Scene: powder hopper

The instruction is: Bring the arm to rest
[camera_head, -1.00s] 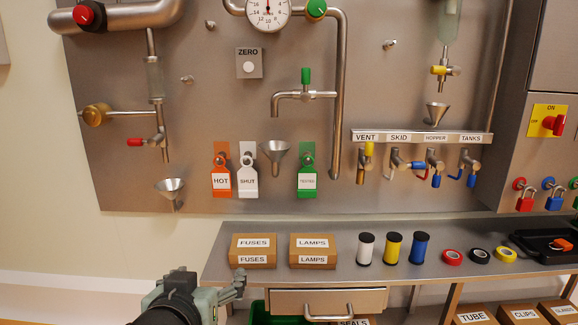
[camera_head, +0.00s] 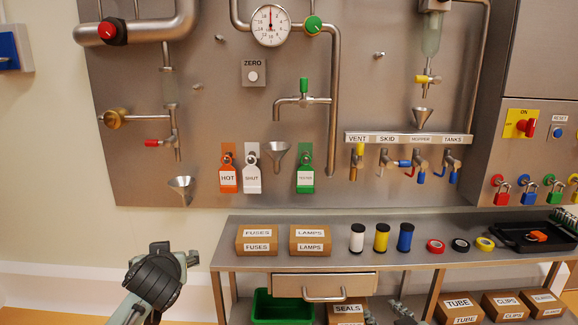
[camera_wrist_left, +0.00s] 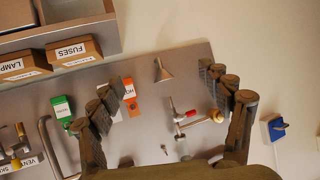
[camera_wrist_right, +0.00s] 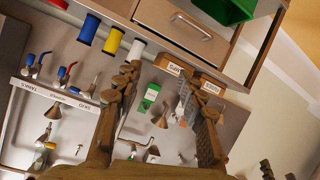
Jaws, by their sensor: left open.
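My left arm comes in at the lower left of the head view. Its gripper (camera_head: 187,259) is seen edge-on in front of the wall, left of the bench. In the left wrist view the left gripper (camera_wrist_left: 168,88) has its fingers wide apart with nothing between them. My right gripper (camera_head: 386,312) shows only as small finger parts at the bottom edge of the head view, in front of the lower shelf. In the right wrist view the right gripper (camera_wrist_right: 160,88) has its fingers apart and empty. Both grippers appear clear of the bench and panel.
The steel bench (camera_head: 330,256) carries a FUSES box (camera_head: 257,240), a LAMPS box (camera_head: 310,240), spools, tape rolls and a black tray (camera_head: 520,240). A drawer (camera_head: 325,285) and green bin (camera_head: 283,307) sit below. The panel (camera_head: 220,100) holds valves, funnels and tags.

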